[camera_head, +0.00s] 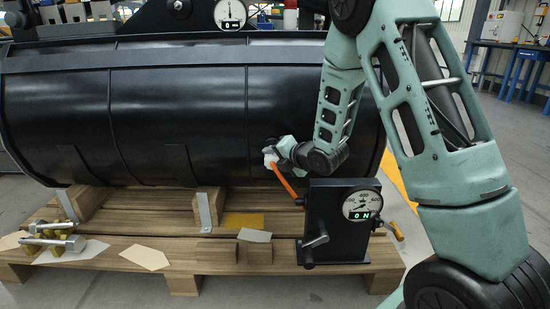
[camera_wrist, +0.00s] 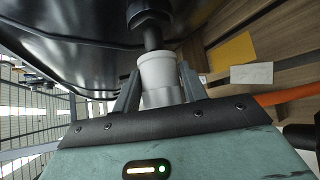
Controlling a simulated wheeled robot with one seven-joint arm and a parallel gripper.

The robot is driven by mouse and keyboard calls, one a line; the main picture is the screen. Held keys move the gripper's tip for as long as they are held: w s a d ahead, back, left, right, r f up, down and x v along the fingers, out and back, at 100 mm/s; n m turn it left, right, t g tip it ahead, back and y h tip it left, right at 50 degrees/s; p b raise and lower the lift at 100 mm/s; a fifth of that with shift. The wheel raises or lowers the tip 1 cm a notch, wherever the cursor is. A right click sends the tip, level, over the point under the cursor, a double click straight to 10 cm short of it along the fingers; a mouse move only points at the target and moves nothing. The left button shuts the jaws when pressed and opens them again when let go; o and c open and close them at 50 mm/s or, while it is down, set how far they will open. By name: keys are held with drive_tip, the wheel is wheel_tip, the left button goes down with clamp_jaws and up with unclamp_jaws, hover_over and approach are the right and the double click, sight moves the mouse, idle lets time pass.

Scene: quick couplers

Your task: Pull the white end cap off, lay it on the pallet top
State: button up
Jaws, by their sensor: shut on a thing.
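The white end cap (camera_wrist: 158,72) is between the two fingers of my gripper (camera_wrist: 158,84) in the wrist view. My gripper is shut on it. Above it in that view the cap meets a dark fitting (camera_wrist: 152,36) beside the black drum; I cannot tell whether it is still seated. In the head view my gripper (camera_head: 272,152) is low at the front of the drum, with a bit of white at its tip. The wooden pallet top (camera_head: 190,257) lies below, with bare boards showing.
The black drum (camera_head: 180,110) fills the back. A black gauge box (camera_head: 325,205) with a crank stands at the pallet's right, an orange hose (camera_head: 284,181) beside it. Metal couplers (camera_head: 55,240) lie at left. A tan card (camera_head: 145,257) and a yellow card (camera_head: 243,220) lie on the pallet.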

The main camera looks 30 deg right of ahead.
sight(269, 165)
drive_tip(key=shift+s+a, duration=0.15)
drive_tip(key=shift+s, duration=0.1)
drive_tip(key=shift+s+a, duration=0.1)
drive_tip(key=shift+s+a+b, duration=0.35)
drive_tip(key=shift+s+a, duration=0.15)
drive_tip(key=shift+s, duration=0.3)
drive_tip(key=shift+s+a+b, duration=0.35)
drive_tip(key=shift+s+a, duration=0.15)
drive_tip(key=shift+s, duration=0.25)
drive_tip(key=shift+a, duration=0.1)
